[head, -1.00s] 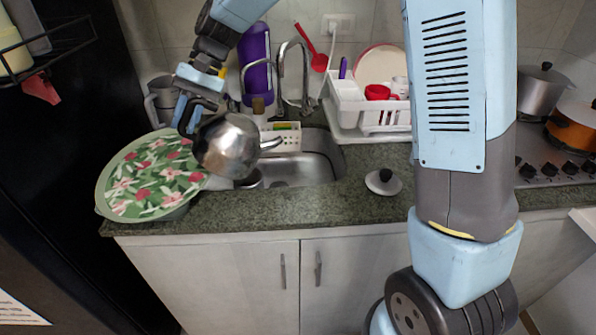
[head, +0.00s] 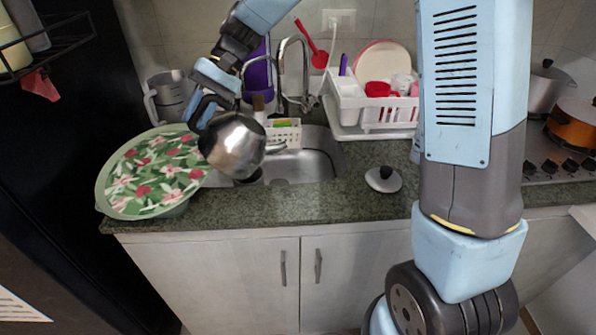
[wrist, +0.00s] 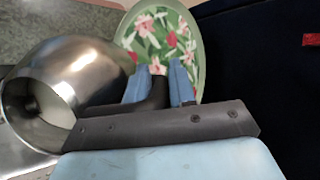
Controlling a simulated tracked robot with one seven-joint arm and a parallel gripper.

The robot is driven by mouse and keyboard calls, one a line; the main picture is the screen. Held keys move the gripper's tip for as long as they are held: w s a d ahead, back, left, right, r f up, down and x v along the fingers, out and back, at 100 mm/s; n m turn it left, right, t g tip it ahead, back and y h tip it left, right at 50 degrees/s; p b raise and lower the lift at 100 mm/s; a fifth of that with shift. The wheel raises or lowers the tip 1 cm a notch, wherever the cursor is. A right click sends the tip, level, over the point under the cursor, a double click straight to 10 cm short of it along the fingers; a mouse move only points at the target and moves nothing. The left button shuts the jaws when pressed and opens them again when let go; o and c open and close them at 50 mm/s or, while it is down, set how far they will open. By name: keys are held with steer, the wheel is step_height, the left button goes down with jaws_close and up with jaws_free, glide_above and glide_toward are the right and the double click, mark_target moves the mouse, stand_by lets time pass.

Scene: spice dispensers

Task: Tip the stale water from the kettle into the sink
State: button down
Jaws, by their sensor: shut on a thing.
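The steel kettle (head: 236,146) hangs in the air at the left part of the sink, by the floral basin. It is tilted, with its spout to the right over the sink. My gripper (head: 206,108) is shut on its black handle. In the wrist view my gripper (wrist: 160,84) has its blue fingers on either side of the handle, and the kettle (wrist: 75,85) shows its round open top at the left. The steel sink (head: 308,168) is partly hidden behind the kettle. No pouring water can be made out.
A floral green basin (head: 150,172) sits on the counter at left. The kettle's lid (head: 383,179) lies on the counter right of the sink. A white dish rack (head: 375,112) and a tap (head: 281,75) stand behind. A white sponge basket (head: 285,133) is at the sink's back edge.

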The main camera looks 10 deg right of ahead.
mark_target(228, 120)
steer(key=shift+w+d+y+p, duration=0.15)
steer(key=shift+d+y+p, duration=0.15)
steer(key=shift+d+y, duration=0.3)
steer(key=shift+w+d+r+y+p, duration=0.1)
steer(key=shift+d+r+y+p, duration=0.25)
steer(key=shift+d, duration=0.35)
steer(key=shift+d+r+n+y+p, duration=0.1)
steer(key=shift+d+n+y+p, duration=0.2)
steer(key=shift+d+p, duration=0.1)
steer(key=shift+w+d+r+g+y+p, duration=0.1)
steer(key=shift+w+d+g+y+p, duration=0.1)
steer(key=shift+d+y+p, duration=0.15)
steer(key=shift+w+d+r+g+y+p, duration=0.1)
steer(key=shift+d+g+p, duration=0.1)
steer(key=shift+d, duration=0.2)
steer(key=shift+d+r, duration=0.1)
steer(key=shift+d, duration=0.25)
steer(key=shift+d+p, duration=0.15)
steer(key=shift+p, duration=0.2)
